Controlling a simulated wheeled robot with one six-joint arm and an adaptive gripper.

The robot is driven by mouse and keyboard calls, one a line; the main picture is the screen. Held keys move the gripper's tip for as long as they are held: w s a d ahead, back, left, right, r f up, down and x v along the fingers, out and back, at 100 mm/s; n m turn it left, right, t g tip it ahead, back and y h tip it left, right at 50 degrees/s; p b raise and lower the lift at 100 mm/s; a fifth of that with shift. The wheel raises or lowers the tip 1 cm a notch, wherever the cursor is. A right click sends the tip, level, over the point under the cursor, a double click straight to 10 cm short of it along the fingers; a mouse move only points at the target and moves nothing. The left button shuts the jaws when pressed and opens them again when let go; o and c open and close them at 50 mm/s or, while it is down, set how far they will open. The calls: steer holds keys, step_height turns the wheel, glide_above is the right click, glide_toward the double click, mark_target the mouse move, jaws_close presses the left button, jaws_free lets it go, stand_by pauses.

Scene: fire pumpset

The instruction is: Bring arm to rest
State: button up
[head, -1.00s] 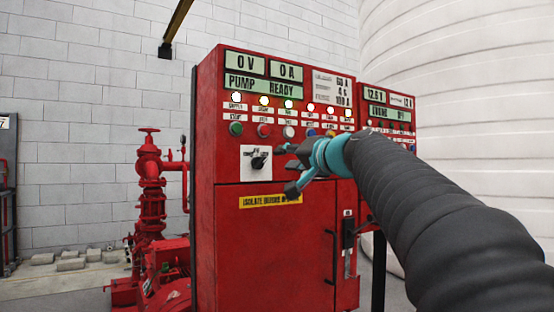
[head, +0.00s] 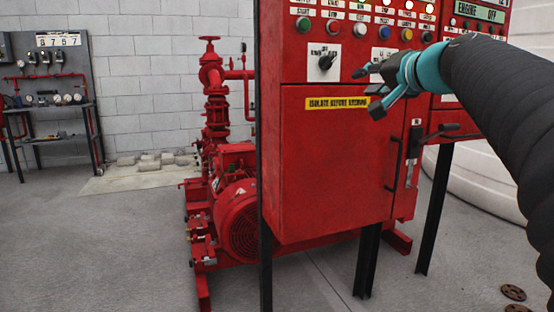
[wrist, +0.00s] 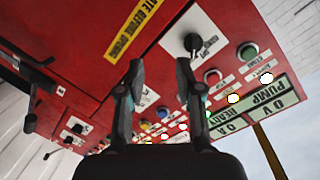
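My gripper (head: 368,92) is open and empty, in front of the red control cabinet (head: 335,160) in the head view. Its two dark fingers are apart, and a teal band sits behind them. The black-sleeved arm reaches in from the right edge. In the wrist view my gripper (wrist: 159,75) also shows spread fingers, with the panel beyond and nothing between them. The black selector knob (head: 325,62) on its white plate is left of the fingers, apart from them in the head view. The knob also shows in the wrist view (wrist: 193,42).
A red pump with its motor (head: 238,215) stands left of the cabinet on the floor. A second panel (head: 480,25) is at the right, with a pale tank (head: 470,180) behind. A gauge stand (head: 60,90) is at far left. Open floor lies front left.

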steer(key=s+a+f+n+g+h+p, duration=0.1)
steer(key=s+f+g, duration=0.4)
steer(key=f, duration=0.7)
steer(key=s+a+f+g+h+p, duration=0.15)
steer(key=s+f, duration=0.45)
steer(key=f, duration=0.6)
steer(key=s+a+f+n+g+h+p, duration=0.1)
steer(key=s+f+n+p, duration=0.1)
steer(key=s+f, duration=0.3)
steer(key=s+a+f+n+g+h+p, duration=0.1)
steer(key=s+f, duration=0.5)
steer(key=s, duration=0.8)
steer(key=shift+a+n+g+p, duration=0.55)
steer(key=shift+n+g, duration=0.2)
steer(key=shift+n, duration=0.25)
